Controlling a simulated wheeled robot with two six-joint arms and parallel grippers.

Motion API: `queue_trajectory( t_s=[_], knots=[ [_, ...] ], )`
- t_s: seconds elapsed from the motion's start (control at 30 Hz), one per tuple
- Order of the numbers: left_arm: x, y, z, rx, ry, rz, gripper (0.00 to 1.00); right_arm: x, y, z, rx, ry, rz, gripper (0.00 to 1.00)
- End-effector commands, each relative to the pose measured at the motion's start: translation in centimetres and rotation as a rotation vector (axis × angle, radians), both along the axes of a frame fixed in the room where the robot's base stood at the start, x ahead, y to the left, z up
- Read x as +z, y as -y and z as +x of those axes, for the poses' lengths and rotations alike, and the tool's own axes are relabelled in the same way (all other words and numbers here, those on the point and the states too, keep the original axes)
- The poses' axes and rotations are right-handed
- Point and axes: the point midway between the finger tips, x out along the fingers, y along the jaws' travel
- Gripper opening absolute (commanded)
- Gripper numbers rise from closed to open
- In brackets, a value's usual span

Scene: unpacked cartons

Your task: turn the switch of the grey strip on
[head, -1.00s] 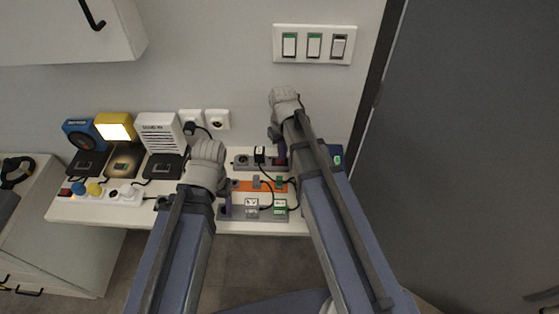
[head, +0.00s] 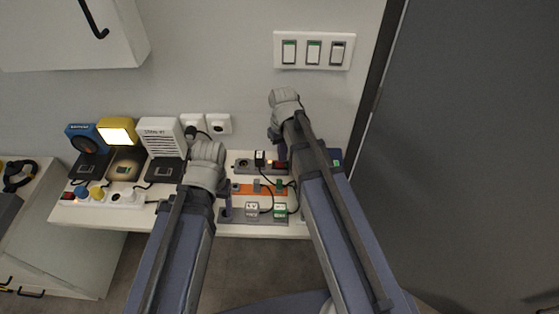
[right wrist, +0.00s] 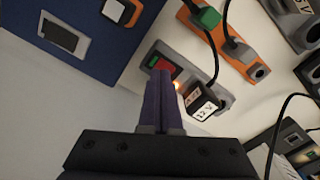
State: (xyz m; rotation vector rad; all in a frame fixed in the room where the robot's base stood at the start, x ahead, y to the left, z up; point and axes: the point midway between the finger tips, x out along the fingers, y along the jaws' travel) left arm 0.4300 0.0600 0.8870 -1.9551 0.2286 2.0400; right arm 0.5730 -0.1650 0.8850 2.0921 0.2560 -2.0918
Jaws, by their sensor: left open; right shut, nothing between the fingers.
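The grey strip (head: 243,165) lies at the back of the white tabletop with a black plug (head: 260,156) in it. Its red switch (head: 279,164) shows at its right end, beside my right gripper (head: 277,138). In the right wrist view, the shut, empty fingers (right wrist: 160,77) of that gripper point at the strip's end, close to the red and green switch (right wrist: 162,66). A small orange glow shows between switch and plug; contact cannot be told. My left gripper (head: 227,190) is open near the left ends of the orange and front strips.
An orange strip (head: 262,189) and a second grey strip (head: 265,216) with plugs lie in front. A white strip (head: 125,201) with several plugs lies left, before a lit yellow lamp (head: 117,131). A blue box (right wrist: 85,35) and loose cables are close to my right fingers.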

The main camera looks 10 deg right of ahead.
Motion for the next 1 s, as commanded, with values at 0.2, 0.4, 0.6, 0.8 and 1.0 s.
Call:
queue_trajectory(
  t_s=[0.2,0.4,0.6,0.8,1.0],
  knots=[
    [2.1,0.0,0.0,0.000,0.000,0.000,0.71,2.1,0.0,0.0,0.000,0.000,0.000,0.00],
    [3.6,0.0,0.0,0.000,0.000,0.000,0.71,3.6,0.0,0.0,0.000,0.000,0.000,0.00],
    [4.8,0.0,0.0,0.000,0.000,0.000,0.71,4.8,0.0,0.0,0.000,0.000,0.000,0.00],
    [4.7,0.0,0.0,0.000,0.000,0.000,0.71,4.7,0.0,0.0,0.000,0.000,0.000,0.00],
    [4.7,0.0,0.0,0.000,0.000,0.000,0.71,4.7,-1.8,-2.0,0.015,-0.007,-0.010,0.00]
  ],
)
